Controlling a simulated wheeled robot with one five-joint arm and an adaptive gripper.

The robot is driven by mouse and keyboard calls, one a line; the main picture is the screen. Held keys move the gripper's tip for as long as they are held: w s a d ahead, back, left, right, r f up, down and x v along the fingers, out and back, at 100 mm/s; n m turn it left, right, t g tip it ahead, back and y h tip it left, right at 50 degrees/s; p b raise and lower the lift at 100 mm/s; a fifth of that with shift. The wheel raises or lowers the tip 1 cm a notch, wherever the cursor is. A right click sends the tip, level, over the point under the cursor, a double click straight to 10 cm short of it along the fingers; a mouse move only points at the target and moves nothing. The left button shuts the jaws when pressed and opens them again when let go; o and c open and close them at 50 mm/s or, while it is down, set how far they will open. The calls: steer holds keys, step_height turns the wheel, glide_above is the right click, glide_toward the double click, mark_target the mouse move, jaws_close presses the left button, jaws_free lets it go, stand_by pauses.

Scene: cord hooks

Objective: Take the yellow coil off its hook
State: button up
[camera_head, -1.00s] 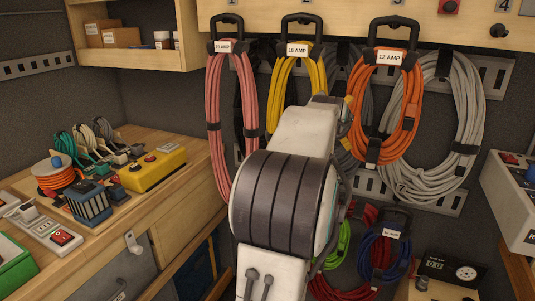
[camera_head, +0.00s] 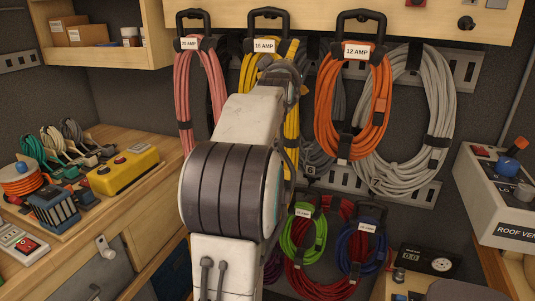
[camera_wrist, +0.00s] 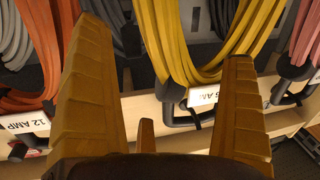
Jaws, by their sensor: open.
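The yellow coil (camera_head: 250,72) hangs on its hook (camera_head: 268,18) under a 16 AMP tag, partly hidden behind my arm in the head view. In the wrist view the yellow coil (camera_wrist: 262,35) hangs as a loop beyond and between my fingers, with its tag and dark hook strap below it. My gripper (camera_wrist: 166,45) is open, one finger on each side of the picture. No strand is clearly pinched, and I cannot tell whether the fingers touch the coil. My gripper is hidden behind my arm in the head view.
A pink coil (camera_head: 184,95) hangs left of the yellow one; an orange coil (camera_head: 326,115) and a grey coil (camera_head: 436,105) hang right. Green (camera_head: 290,245) and blue (camera_head: 373,252) coils hang lower. A workbench (camera_head: 150,205) stands left, a grey box (camera_head: 495,195) right.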

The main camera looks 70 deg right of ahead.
steer(key=shift+p+x, duration=2.2)
steer(key=shift+x, duration=1)
steer(key=shift+w+r, duration=0.1)
steer(key=shift+r, duration=0.05)
steer(key=c, duration=1.2)
steer(key=shift+r, duration=0.25)
steer(key=shift+c, duration=0.5)
steer(key=shift+r, duration=0.1)
